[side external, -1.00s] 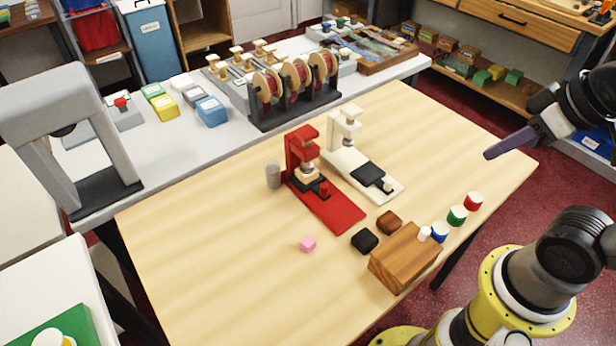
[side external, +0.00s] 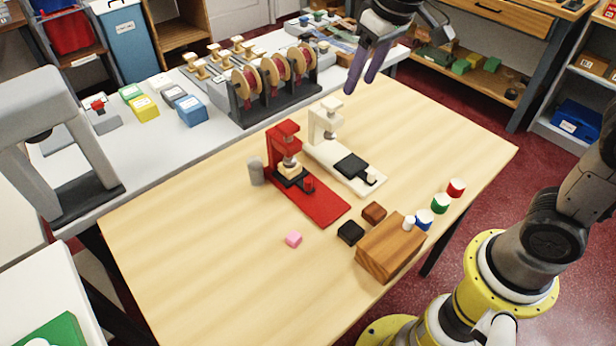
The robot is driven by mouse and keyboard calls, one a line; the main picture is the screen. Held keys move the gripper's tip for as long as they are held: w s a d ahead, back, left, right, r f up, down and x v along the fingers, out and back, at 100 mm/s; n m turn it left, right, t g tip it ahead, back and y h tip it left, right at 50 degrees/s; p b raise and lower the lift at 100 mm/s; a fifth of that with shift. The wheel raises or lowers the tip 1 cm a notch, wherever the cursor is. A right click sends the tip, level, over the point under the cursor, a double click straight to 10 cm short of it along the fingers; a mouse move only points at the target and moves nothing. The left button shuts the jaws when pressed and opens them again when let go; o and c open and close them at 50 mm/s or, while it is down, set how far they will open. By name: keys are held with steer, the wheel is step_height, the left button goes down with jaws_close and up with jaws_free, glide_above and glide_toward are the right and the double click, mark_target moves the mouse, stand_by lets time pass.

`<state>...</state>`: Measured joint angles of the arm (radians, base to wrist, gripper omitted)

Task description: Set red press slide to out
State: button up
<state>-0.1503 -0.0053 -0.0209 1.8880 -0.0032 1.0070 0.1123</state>
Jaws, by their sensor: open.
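The red press (side external: 283,140) stands upright near the middle of the wooden table, on a long flat red base. Its black slide (side external: 281,181) sits at the inner end of the base, under the press head, with a red knob (side external: 308,184) at its front. A small tan block (side external: 289,170) shows on the slide under the head. The front of the red base is bare. My gripper (side external: 360,87) is open and empty, with dark purple fingers pointing down. It is above the far part of the table, up and right of the red press, apart from it.
A white press (side external: 324,122) stands just right, its black slide (side external: 351,166) farther along its base. A grey cylinder (side external: 256,171) is close left. A wooden block (side external: 388,250), dark blocks, a pink cube (side external: 293,239) and coloured cylinders lie in front. The table's left side is clear.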

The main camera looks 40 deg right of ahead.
steer(key=w+a+f+g, duration=0.2)
steer(key=w+a+f, duration=0.35)
steer(key=f, duration=0.25)
steer(key=n+g, duration=0.1)
glide_toward(308, 181)
step_height(308, 181, down, 9)
steer(key=shift+w+a+f, duration=0.1)
steer(key=shift+f, duration=0.05)
steer(key=shift+c, duration=0.2)
jaws_close()
stand_by(1.0)
